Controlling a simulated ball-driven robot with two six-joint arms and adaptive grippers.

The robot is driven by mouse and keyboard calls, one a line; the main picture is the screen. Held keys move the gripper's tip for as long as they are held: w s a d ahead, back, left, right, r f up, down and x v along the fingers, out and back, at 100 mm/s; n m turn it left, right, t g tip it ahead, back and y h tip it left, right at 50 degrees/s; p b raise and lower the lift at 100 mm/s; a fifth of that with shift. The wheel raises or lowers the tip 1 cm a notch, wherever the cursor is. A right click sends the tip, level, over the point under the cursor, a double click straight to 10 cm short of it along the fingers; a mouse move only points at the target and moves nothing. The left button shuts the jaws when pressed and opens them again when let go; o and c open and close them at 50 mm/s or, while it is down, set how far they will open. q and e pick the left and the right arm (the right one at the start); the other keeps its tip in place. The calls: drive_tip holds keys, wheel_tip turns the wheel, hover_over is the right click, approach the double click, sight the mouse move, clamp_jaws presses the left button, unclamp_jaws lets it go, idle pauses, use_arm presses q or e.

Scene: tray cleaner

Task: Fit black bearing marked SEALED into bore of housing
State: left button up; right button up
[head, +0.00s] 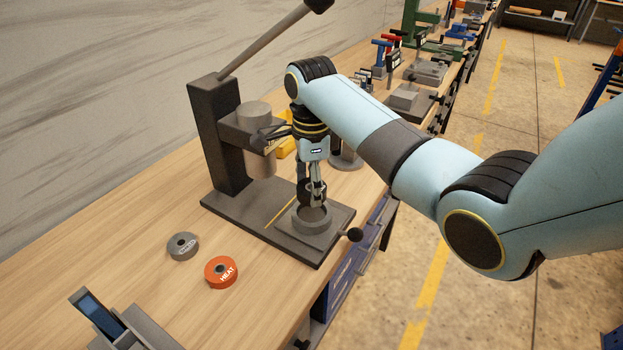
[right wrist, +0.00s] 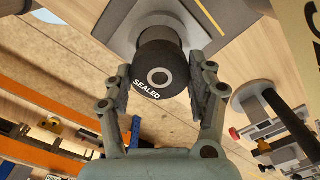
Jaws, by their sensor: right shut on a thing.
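The black bearing marked SEALED (right wrist: 172,58) is between the fingers of my right gripper (right wrist: 162,84), which is shut on it; its lettered face is toward the wrist camera. In the head view my right gripper (head: 313,197) points down and holds the bearing (head: 306,187) over the grey ring-shaped housing (head: 312,226). The housing stands on the dark base plate of the press. In the wrist view the housing (right wrist: 151,19) shows behind the bearing, partly covered by it. I cannot tell exactly how the bearing lines up with the bore. My left gripper is not in view.
The arbor press (head: 219,140), with its ram and long lever, stands left of my right gripper. A grey ring (head: 182,246) and an orange ring marked HEAT (head: 221,272) lie on the wooden bench (head: 150,280). Bench tools stand farther back. The bench's front left has free room.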

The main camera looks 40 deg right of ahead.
wheel_tip(320, 180, down, 2)
drive_tip(key=shift+f+b, duration=0.1)
drive_tip(key=shift+b, duration=0.3)
drive_tip(key=shift+f, duration=0.6)
use_arm(q)
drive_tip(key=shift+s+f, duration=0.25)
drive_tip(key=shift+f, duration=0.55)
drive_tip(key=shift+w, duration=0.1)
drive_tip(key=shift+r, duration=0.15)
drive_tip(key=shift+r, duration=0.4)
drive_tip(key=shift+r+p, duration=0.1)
drive_tip(key=shift+p, duration=0.3)
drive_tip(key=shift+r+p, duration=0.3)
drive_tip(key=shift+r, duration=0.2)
